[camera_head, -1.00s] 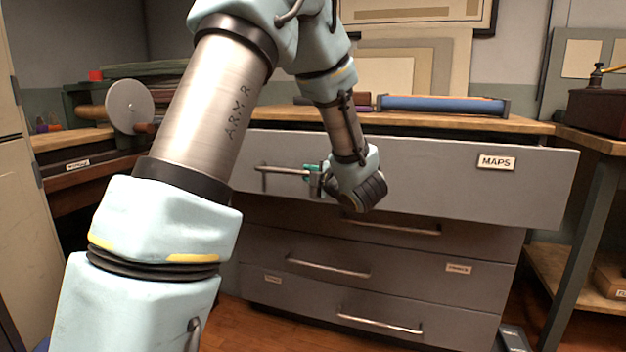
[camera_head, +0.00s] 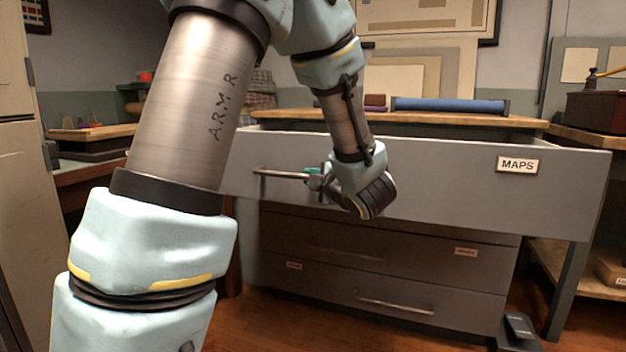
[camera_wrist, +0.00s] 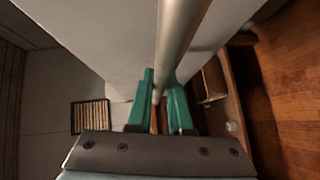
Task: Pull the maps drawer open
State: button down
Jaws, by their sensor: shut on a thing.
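The maps drawer (camera_head: 450,185) is the grey top drawer with a white "MAPS" label (camera_head: 517,165) on its right. It stands well out from the cabinet, past the drawers below it. Its metal bar handle (camera_head: 280,174) shows to the left of my wrist, and part of it is hidden behind my arm. My gripper (camera_head: 318,178) is at this handle. In the wrist view the handle bar (camera_wrist: 175,45) runs between the green fingers of my gripper (camera_wrist: 160,105), which are shut on it.
Lower drawers (camera_head: 380,250) with bar handles are shut beneath. A wooden top (camera_head: 400,120) carries a blue roll (camera_head: 450,105). A bench with a shelf (camera_head: 565,270) stands close on the right. Wooden floor (camera_head: 400,335) lies open in front.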

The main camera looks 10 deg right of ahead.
jog(key=shift+s, duration=0.1)
jog(key=c, duration=0.8)
grip_release()
jog(key=shift+c, duration=0.2)
jog(key=p+v, duration=0.1)
jog(key=v, duration=0.9)
jog(key=shift+s, duration=0.4)
jog(key=shift+d, duration=0.1)
